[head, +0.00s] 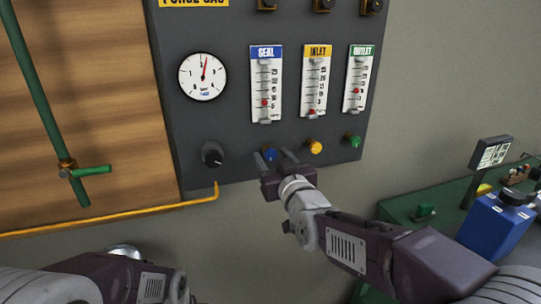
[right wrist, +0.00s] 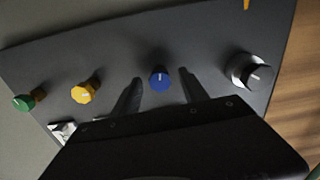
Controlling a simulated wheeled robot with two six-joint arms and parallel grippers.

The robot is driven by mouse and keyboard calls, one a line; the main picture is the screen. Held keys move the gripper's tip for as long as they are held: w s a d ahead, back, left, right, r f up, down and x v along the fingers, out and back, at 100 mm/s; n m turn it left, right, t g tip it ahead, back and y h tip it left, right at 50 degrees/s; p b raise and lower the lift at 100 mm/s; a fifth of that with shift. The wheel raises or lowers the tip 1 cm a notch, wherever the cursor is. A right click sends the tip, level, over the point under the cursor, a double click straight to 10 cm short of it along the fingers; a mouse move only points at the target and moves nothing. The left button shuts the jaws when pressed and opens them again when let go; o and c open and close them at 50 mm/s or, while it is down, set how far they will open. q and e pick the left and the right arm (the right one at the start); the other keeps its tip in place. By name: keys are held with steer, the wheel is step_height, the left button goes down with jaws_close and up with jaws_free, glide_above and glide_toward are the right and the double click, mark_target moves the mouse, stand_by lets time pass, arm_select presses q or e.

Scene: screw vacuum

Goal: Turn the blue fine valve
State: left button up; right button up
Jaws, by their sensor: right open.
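The blue fine valve (head: 270,153) is a small round knob on the dark panel below the SEAL flow meter (head: 265,85). It also shows in the right wrist view (right wrist: 160,78), with a pale mark on its face. My right gripper (head: 275,156) is open at the knob. In the right wrist view its two fingers (right wrist: 160,90) stand on either side of the blue knob, with a gap on each side; whether the tips reach past it I cannot tell. My left arm shows at the lower left in the head view, but its gripper's fingers are not in view.
A yellow knob (head: 315,146) and a green knob (head: 353,141) sit right of the blue one. A black knob (head: 212,155) sits left, under a round gauge (head: 203,77). A yellow pipe (head: 150,212) runs below the panel. A blue container (head: 495,222) stands at right.

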steer(key=shift+x, duration=0.9)
jaws_close()
steer(key=n, duration=0.4)
steer(key=shift+n, duration=0.3)
steer(key=n, duration=0.4)
steer(key=shift+p, duration=0.3)
steer(key=shift+n, duration=0.3)
